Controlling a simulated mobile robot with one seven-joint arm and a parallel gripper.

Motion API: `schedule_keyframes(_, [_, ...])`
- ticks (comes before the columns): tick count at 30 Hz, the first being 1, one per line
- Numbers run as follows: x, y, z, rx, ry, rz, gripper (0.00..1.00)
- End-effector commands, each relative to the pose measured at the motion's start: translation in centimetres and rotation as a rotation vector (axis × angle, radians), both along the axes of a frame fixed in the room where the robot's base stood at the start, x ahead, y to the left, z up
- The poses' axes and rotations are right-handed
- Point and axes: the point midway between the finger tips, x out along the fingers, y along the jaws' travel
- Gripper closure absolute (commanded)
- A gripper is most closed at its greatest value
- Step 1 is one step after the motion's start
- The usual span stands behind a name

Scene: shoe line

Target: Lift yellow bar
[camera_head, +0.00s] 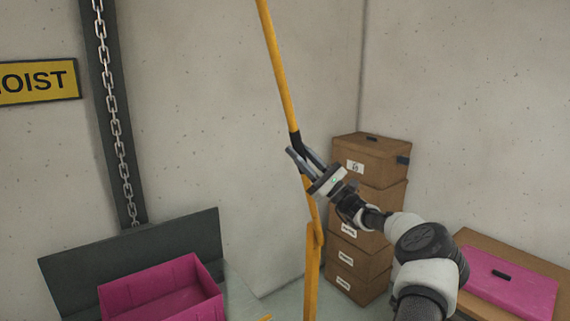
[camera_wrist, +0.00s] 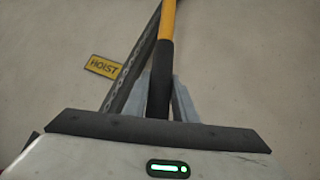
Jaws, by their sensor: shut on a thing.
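The yellow bar (camera_head: 276,62) stands up from a yellow post (camera_head: 312,262), leaning left toward its top, which runs out of the head view. A black grip section on the bar sits at my gripper (camera_head: 303,158). My gripper is shut on this black section, with a grey finger on each side of it. In the wrist view the bar (camera_wrist: 167,20) runs up and away from between the fingers (camera_wrist: 160,97). The bar's upper end is out of both views.
Stacked brown boxes (camera_head: 368,205) stand right behind the post. A pink bin (camera_head: 163,292) is at lower left, beside a chain (camera_head: 114,120) on a dark column. A pink lid-like case (camera_head: 508,284) lies on a brown surface at right. A HOIST sign (camera_head: 38,82) is on the wall.

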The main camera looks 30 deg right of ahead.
Motion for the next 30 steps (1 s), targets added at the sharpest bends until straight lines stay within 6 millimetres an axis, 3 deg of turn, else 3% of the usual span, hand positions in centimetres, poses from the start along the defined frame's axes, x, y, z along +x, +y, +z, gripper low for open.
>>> schedule_keyframes(7, [0.1, -2.1, 0.5, 0.060, 0.003, -0.001, 1.00])
schedule_keyframes(20, [0.1, -2.4, 0.5, 0.069, 0.004, -0.002, 1.00])
schedule_keyframes(21, [0.1, -2.4, 0.5, 0.068, 0.005, -0.002, 0.73])
schedule_keyframes(24, [0.1, -2.4, 0.5, 0.069, 0.004, -0.002, 0.57])
schedule_keyframes(30, [0.1, -2.4, 0.5, 0.068, 0.004, -0.001, 0.57])
